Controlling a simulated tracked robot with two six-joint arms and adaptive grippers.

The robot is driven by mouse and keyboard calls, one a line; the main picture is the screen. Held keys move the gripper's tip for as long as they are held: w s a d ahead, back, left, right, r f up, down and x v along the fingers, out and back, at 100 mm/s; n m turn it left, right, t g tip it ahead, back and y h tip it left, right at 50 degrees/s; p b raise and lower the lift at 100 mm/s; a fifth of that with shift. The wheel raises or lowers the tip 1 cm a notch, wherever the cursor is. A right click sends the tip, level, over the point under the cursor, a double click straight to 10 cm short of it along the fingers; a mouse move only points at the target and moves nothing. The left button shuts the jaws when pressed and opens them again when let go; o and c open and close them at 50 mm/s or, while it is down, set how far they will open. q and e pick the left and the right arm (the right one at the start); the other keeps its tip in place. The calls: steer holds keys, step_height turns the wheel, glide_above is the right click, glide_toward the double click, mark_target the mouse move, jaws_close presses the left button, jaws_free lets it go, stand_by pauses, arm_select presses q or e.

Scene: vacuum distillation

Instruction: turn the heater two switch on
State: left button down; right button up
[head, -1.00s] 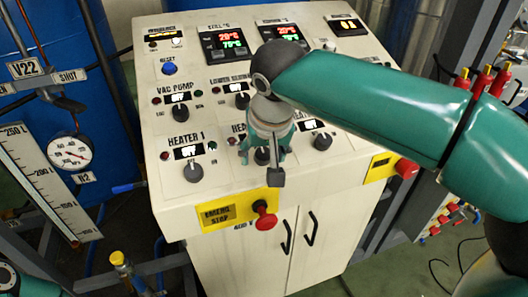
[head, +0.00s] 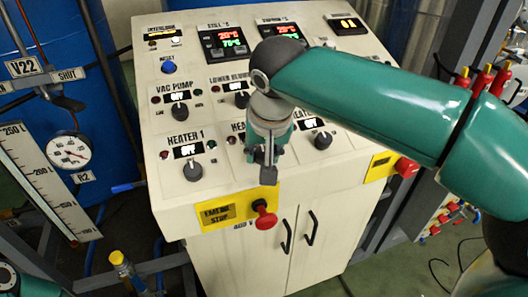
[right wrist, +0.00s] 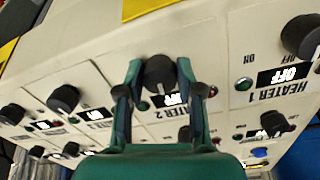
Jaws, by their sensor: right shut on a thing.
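The heater two switch is a round black knob (right wrist: 159,72) on the sloped front panel. It shows in the right wrist view above a label reading HEATER 2 (right wrist: 170,113), upside down there. The small lit display beside it (right wrist: 172,99) seems to read OFF. My right gripper (right wrist: 158,80) has a finger on each side of this knob and is shut on it. In the head view my right gripper (head: 265,160) reaches down onto the panel and hides most of the knob and label. My left gripper is not in view.
The heater 1 knob (head: 190,171) and heater 3 knob (head: 322,140) flank the gripper. The vac pump knob (head: 180,112) is on the row behind. A red emergency stop button (head: 265,216) sticks out just below, on the white cabinet's front (head: 320,218).

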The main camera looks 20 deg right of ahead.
steer(key=m+b, duration=0.1)
steer(key=m, duration=0.4)
steer(key=shift+m, duration=0.4)
steer(key=m+b, duration=0.1)
steer(key=m, duration=0.3)
steer(key=shift+w+m, duration=0.1)
steer(key=shift+m, duration=0.3)
steer(key=o, duration=1.2)
steer(key=shift+c, duration=0.2)
steer(key=shift+r, duration=0.1)
steer(key=v, duration=1.1)
steer(key=shift+r, duration=0.45)
